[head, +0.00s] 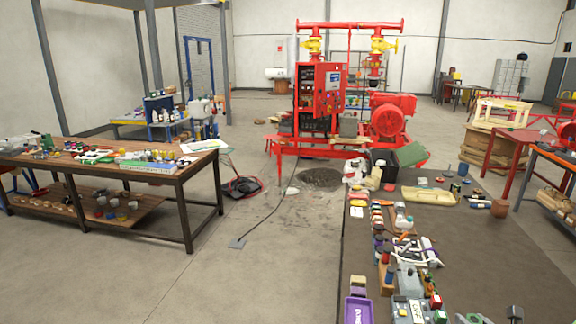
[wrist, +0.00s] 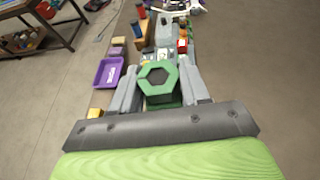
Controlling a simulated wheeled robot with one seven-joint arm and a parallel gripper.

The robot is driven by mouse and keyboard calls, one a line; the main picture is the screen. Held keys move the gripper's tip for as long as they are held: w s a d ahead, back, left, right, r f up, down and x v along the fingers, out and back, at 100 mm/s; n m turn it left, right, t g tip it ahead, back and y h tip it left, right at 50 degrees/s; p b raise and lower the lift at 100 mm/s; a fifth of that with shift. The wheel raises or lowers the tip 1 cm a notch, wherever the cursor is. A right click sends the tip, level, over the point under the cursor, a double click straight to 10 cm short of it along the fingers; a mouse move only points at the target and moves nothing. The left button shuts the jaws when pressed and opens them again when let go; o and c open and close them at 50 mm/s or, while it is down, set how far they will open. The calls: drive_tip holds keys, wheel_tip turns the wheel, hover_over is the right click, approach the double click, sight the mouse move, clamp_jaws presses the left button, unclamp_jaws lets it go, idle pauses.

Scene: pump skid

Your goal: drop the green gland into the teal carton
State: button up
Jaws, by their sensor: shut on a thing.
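The green gland (wrist: 158,78) shows in the wrist view as a green hexagonal ring with a dark opening, with a darker green part below it. My gripper (wrist: 160,88) is shut on it, with one grey finger on each side. The gland is above the near end of the dark bench; its height cannot be told. No carton is clearly teal. A dark green box-like thing (head: 410,155) stands at the bench's far end in the head view; I cannot tell whether it is the carton.
A purple tray (wrist: 108,72) lies left of my gripper; it also shows in the head view (head: 358,311). Blocks, bottles and tools crowd the left side of the dark bench (head: 480,250). Its middle is mostly clear. A wooden table (head: 100,170) stands at left across open floor.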

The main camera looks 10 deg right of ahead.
wheel_tip(320, 180, down, 6)
drive_tip(key=b, duration=0.5)
drive_tip(key=o, duration=1.2)
drive_tip(key=shift+a, duration=0.1)
drive_tip(key=shift+f, duration=0.1)
drive_tip(key=v, duration=1.5)
drive_tip(key=shift+s+r, duration=0.25)
drive_tip(key=shift+s, duration=0.1)
